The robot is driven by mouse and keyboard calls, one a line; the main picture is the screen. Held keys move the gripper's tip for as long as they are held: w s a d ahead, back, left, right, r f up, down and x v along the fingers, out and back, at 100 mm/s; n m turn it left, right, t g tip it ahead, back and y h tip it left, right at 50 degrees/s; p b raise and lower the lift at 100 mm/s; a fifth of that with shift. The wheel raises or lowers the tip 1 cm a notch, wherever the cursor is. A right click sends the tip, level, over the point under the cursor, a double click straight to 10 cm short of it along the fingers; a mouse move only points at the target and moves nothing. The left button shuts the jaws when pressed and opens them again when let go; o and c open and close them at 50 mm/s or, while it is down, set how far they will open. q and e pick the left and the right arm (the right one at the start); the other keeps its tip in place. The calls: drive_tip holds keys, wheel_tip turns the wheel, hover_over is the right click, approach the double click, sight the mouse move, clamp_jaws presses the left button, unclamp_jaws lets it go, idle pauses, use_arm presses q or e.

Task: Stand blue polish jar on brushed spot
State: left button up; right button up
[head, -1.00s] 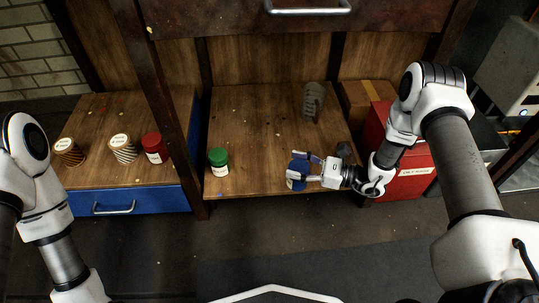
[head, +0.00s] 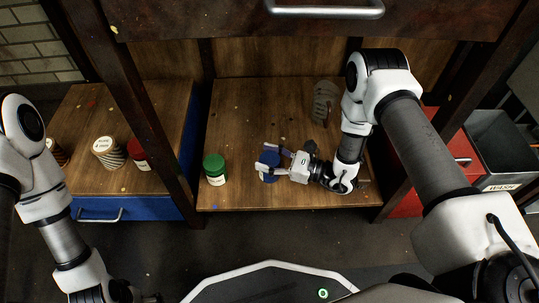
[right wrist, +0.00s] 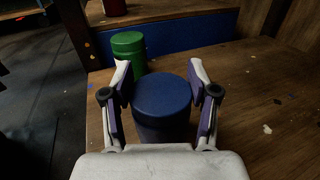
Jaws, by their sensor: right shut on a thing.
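The blue polish jar (head: 267,158) is between the fingers of my right gripper (head: 266,164), which is shut on it. In the right wrist view the jar's round blue lid (right wrist: 162,96) shows upright between the two finger pads. The jar is over the middle of the wooden shelf board, right of a green-lidded jar (head: 214,168); I cannot tell whether its base touches the board. I cannot make out a distinct brushed spot; the board shows scattered small flecks. My left arm comes in at the left, and its gripper is too cut off at the bottom edge to judge.
A red-lidded jar (head: 137,153) and a pale striped container (head: 109,152) stand on the left board above a blue drawer (head: 128,208). A grey ridged object (head: 325,101) stands at the back. Dark posts flank the board.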

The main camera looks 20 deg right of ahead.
drive_tip(key=shift+f, duration=0.15)
drive_tip(key=o, duration=1.4)
drive_tip(key=shift+s+d+r, duration=0.1)
drive_tip(key=shift+d+r, duration=0.1)
drive_tip(key=shift+r, duration=0.1)
drive_tip(key=p+v, duration=0.3)
drive_tip(key=v, duration=0.3)
drive_tip(key=shift+d+p, duration=0.1)
drive_tip(key=shift+p, duration=0.2)
drive_tip(key=shift+s+d, duration=0.3)
drive_tip(key=shift+f, duration=0.1)
drive_tip(key=shift+s, duration=0.1)
